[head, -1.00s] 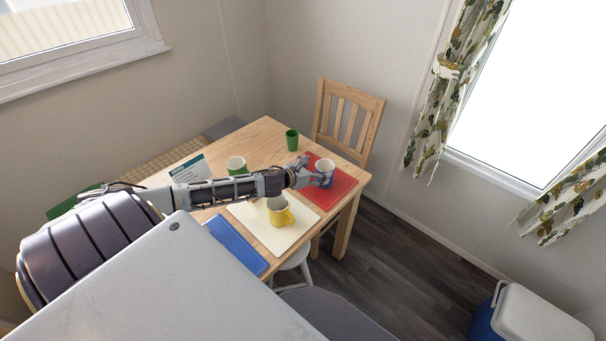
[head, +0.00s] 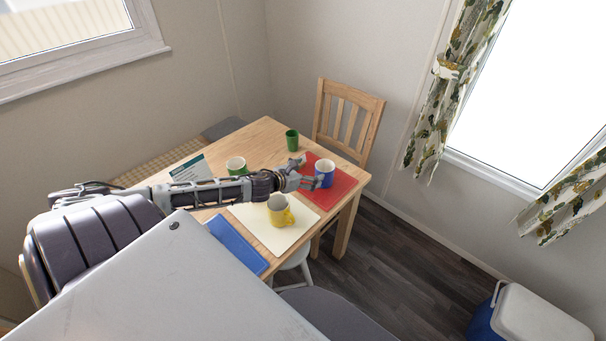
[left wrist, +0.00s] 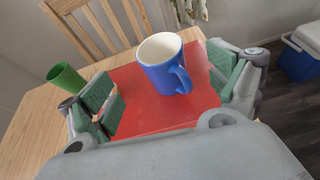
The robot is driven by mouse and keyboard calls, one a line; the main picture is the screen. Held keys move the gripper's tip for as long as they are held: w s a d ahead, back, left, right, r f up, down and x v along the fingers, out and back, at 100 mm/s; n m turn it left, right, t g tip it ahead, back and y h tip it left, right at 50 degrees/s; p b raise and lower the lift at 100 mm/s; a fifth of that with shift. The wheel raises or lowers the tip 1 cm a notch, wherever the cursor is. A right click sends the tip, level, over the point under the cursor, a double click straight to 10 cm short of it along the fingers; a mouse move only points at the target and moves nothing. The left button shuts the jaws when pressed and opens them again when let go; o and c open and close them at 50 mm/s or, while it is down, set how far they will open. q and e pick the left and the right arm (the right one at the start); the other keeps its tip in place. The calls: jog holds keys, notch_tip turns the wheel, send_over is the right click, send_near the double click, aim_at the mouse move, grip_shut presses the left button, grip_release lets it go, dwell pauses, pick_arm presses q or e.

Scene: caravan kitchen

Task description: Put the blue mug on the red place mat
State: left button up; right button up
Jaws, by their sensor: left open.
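The blue mug (head: 325,173) stands upright on the red place mat (head: 341,189), white inside. In the left wrist view the mug (left wrist: 165,66) stands toward the far side of the mat (left wrist: 150,115), its handle toward the lower right. My left gripper (head: 309,173) is open beside the mug, on its left in the head view. In the left wrist view its fingers (left wrist: 168,95) are spread wide, and the mug stands beyond them with visible gaps on both sides. My right gripper is not in view.
A yellow mug (head: 279,211) stands on a cream mat (head: 300,229). A green mug (head: 236,165) and a green cup (head: 292,140) stand farther back. A blue mat (head: 236,246) lies at the near edge. A wooden chair (head: 349,118) stands behind the table.

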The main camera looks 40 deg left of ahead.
pick_arm(q)
jog(key=shift+v, duration=1.25)
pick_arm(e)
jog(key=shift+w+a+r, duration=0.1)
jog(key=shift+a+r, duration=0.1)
pick_arm(q)
notch_tip(320, 180, up, 9)
jog(key=p, duration=0.9)
jog(key=shift+r+p, duration=0.2)
jog(key=shift+p, duration=0.15)
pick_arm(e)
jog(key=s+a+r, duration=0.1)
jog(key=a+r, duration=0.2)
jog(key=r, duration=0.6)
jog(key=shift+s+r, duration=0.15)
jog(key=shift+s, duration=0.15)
